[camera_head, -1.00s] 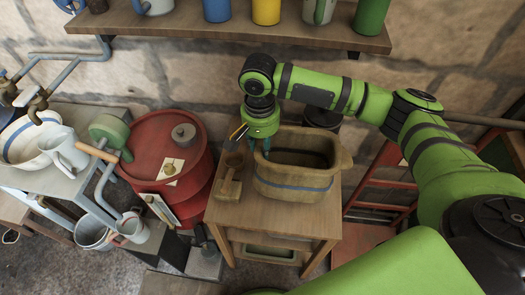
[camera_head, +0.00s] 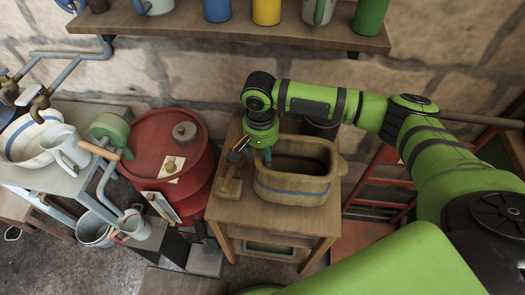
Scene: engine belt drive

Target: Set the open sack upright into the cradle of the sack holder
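The open sack (camera_head: 292,190) is tan with a blue stripe and a wide, open mouth facing up. It stands upright over a small wooden table in the middle of the view. My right gripper (camera_head: 260,155) points down at the sack's left rim, and its teal fingers appear closed on that rim. The fingertips are partly hidden. A small wooden piece (camera_head: 229,187) with a flat base shows just left of the sack; I cannot tell whether it belongs to the sack holder. The sack hides any cradle beneath it. My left gripper is not in view.
The wooden table (camera_head: 270,222) has bare top at its front. A red drum (camera_head: 195,165) stands close on its left, a red ladder (camera_head: 385,180) on its right. A dark cylinder (camera_head: 320,128) stands behind the sack. A shelf (camera_head: 235,30) hangs above.

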